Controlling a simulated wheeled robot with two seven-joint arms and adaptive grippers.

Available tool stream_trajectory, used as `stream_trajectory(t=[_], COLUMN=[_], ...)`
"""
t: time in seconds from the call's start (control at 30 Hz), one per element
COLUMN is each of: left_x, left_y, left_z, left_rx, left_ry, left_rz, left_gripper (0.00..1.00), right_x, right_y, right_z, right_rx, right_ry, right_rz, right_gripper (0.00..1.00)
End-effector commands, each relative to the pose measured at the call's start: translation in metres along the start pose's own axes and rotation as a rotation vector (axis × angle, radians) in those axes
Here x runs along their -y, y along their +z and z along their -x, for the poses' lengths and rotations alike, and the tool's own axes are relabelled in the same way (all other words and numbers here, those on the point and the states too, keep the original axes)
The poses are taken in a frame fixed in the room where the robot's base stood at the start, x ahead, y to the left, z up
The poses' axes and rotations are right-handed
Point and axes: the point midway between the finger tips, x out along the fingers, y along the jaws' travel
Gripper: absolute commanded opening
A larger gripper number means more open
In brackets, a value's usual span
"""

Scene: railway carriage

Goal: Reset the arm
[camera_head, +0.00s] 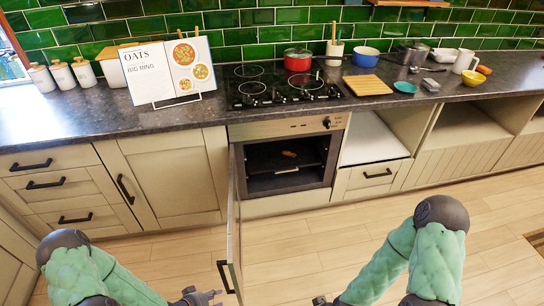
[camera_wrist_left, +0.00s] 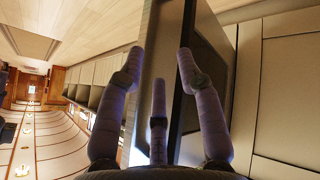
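My left gripper (camera_head: 203,297) is at the bottom edge of the head view, just left of the open oven door (camera_head: 234,225). In the left wrist view its fingers (camera_wrist_left: 160,75) are spread apart with nothing visibly gripped. The door's edge and panel (camera_wrist_left: 152,55) show just beyond and between them; I cannot tell whether they touch. My right gripper (camera_head: 322,300) is mostly cut off at the bottom of the head view, so its fingers cannot be judged. Both forearms are low in front of the counter.
The oven (camera_head: 288,165) is open, with a small brownish item (camera_head: 289,154) inside. The door sticks out toward me, its handle (camera_head: 225,277) on the left side. The counter above holds a cookbook (camera_head: 168,70), a red pot (camera_head: 298,60) and a wooden board (camera_head: 367,85). Floor (camera_head: 300,245) right of the door is clear.

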Motion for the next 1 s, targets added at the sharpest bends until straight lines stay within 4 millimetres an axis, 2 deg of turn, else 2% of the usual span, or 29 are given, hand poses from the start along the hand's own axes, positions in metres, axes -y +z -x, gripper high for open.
stream_trajectory(t=[0.03, 0.13, 0.3, 0.4, 0.57, 0.6, 0.7, 1.0], left_x=[-0.017, -0.045, -0.089, -0.110, -0.133, -0.139, -0.150, -0.156], left_y=[0.003, 0.016, 0.045, 0.061, 0.082, 0.069, 0.056, 0.049], left_z=[-0.006, -0.012, -0.009, -0.003, 0.009, 0.013, 0.018, 0.019], left_rx=[0.054, 0.166, 0.347, 0.433, 0.531, 0.516, 0.503, 0.493], left_ry=[0.000, -0.025, -0.084, -0.124, -0.180, -0.173, -0.163, -0.156], left_rz=[0.031, 0.114, 0.238, 0.297, 0.365, 0.338, 0.295, 0.267], left_gripper=[0.36, 0.36, 0.36, 0.36, 0.36, 0.36, 0.36, 0.36], right_x=[0.000, 0.000, 0.000, 0.000, 0.000, 0.003, 0.006, 0.006], right_y=[0.000, 0.000, 0.000, 0.000, 0.000, 0.001, 0.000, 0.001], right_z=[0.000, 0.000, 0.000, 0.000, 0.000, 0.008, 0.016, 0.017], right_rx=[0.000, 0.000, 0.000, 0.000, 0.000, 0.001, 0.000, 0.000], right_ry=[0.000, 0.000, 0.000, 0.000, 0.000, 0.000, 0.000, 0.000], right_rz=[0.000, 0.000, 0.000, 0.000, 0.000, 0.000, 0.000, 0.000], right_gripper=[0.40, 0.40, 0.40, 0.40, 0.40, 0.40, 0.40, 0.40])
